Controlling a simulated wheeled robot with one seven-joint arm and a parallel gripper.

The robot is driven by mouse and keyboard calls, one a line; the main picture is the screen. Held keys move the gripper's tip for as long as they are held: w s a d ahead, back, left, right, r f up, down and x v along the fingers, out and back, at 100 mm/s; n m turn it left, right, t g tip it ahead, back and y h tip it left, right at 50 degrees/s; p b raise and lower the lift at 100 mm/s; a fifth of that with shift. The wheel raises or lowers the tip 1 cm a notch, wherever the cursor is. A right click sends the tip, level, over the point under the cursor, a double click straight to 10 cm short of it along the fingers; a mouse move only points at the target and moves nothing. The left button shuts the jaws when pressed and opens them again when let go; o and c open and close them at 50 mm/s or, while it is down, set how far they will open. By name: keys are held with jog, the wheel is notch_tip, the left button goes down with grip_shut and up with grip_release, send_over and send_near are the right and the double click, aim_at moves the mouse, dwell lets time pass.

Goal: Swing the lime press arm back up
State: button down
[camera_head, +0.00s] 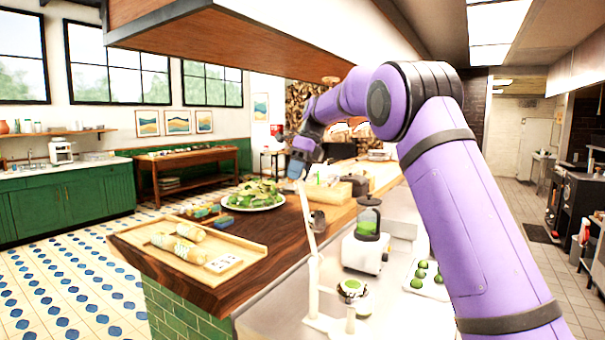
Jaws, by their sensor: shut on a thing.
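The lime press (313,290) is white and stands on the pale lower counter at the front centre. Its thin white press arm (307,222) points up, nearly upright with a slight lean to the left. A green lime-coloured piece (352,287) sits on the cup at the right of the press. My gripper (298,168) is at the top end of the press arm, shut on it. The fingertips are small and partly hidden in this view.
A blender (368,238) stands right behind the press, and a white tray (436,290) of several limes lies to its right. On the wooden counter are a wooden tray (252,247) with wrapped rolls and a plate (272,207) of greens. A hood (215,50) overhangs above.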

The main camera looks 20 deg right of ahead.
jog(key=shift+w, duration=0.1)
dwell(0.3)
jog(key=c, duration=0.6)
grip_release()
jog(key=shift+f, duration=0.1)
jog(key=shift+c, duration=0.2)
jog(key=s+v, duration=0.1)
jog(key=v, duration=0.9)
jog(key=shift+w+r, duration=0.4)
jog(key=shift+w, duration=0.1)
jog(key=shift+d, duration=0.1)
